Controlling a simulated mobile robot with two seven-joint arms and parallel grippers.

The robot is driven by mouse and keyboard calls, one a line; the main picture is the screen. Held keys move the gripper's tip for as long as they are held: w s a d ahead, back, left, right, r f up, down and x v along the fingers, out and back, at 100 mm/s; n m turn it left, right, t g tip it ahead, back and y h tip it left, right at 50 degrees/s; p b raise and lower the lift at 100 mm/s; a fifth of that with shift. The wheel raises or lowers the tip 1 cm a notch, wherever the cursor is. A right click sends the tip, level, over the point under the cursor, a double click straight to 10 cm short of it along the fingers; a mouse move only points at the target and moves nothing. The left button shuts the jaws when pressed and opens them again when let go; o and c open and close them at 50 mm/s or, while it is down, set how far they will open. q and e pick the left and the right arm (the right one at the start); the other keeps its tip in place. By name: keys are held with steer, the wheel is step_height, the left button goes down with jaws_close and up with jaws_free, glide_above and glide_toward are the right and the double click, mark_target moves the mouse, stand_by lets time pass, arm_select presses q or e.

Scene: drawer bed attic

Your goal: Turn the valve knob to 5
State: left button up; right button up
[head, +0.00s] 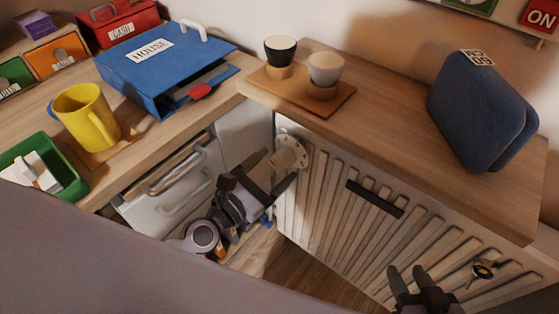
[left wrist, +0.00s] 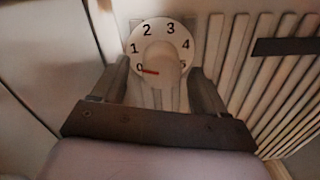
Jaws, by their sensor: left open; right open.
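The valve knob (head: 289,155) is a cream cylinder on a white round dial at the left end of a slatted radiator cover. In the left wrist view the knob (left wrist: 160,62) has a red pointer at 0, and the dial (left wrist: 146,30) carries the numbers 0 to 5 clockwise. My left gripper (head: 277,168) is open with one finger on each side of the knob; whether the fingers touch it I cannot tell. My right gripper (head: 407,272) is open and empty in front of the slats, low and to the right.
The slatted cover (head: 330,200) has a dark bar (head: 375,198) and a keyed lock (head: 483,269). Above it, a wooden shelf (head: 400,130) holds two cups on a board (head: 262,88) and a blue cushion-like object (head: 480,110). White drawers (head: 175,185) stand left of the knob.

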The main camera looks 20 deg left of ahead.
arm_select(q)
steer(key=shift+x, duration=1.25)
steer(key=c, duration=1)
steer(key=shift+c, duration=0.2)
